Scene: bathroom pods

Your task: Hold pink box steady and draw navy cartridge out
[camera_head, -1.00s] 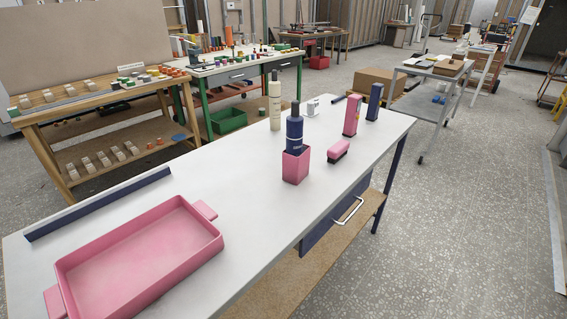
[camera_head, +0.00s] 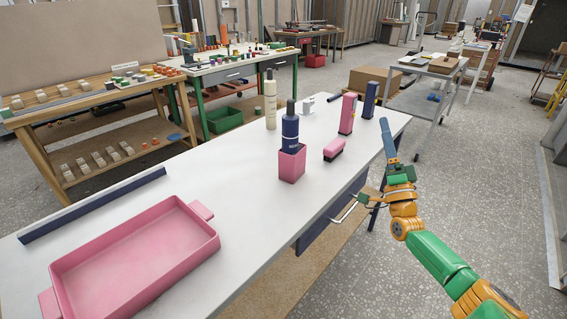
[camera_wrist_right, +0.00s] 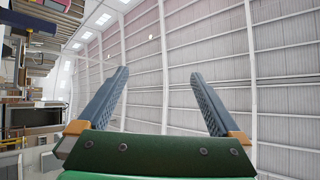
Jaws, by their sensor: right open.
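The pink box (camera_head: 292,164) stands upright on the white table. The navy cartridge (camera_head: 290,128) sits upright in it, its upper part and dark neck showing above the rim and its lower part hidden inside. My right gripper (camera_head: 384,124) is raised beyond the table's right edge, apart from the box and to its right. In the right wrist view my right gripper (camera_wrist_right: 160,88) is open, with nothing between its fingers and a wall behind. My left gripper is not in view.
A pink tray (camera_head: 135,262) and a navy strip (camera_head: 92,205) lie at the left. Bare tabletop surrounds the box's left side.

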